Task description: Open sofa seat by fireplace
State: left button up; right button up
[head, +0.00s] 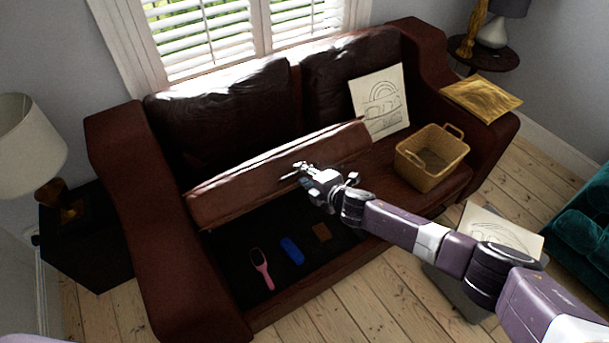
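The dark red leather sofa (170,235) stands below the window. Its left seat (240,192) is tilted up and back toward the backrest, baring a dark storage space. Inside lie a pink brush-like thing (262,268), a blue item (291,251) and a small brown item (321,233). My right gripper (300,172) is at the raised seat's face, near its right part; I cannot tell whether it touches. Its fingers are small and unclear here. My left gripper is not in view. No fireplace shows.
A wicker basket (432,165) and a drawing sheet (380,101) are on the right seat. A golden cloth (482,97) lies on the right armrest. A lamp (30,140) stands left, a teal seat (585,232) right. Bare floorboards (385,312) are in front.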

jog(key=v, duration=1.2)
dwell(0.6)
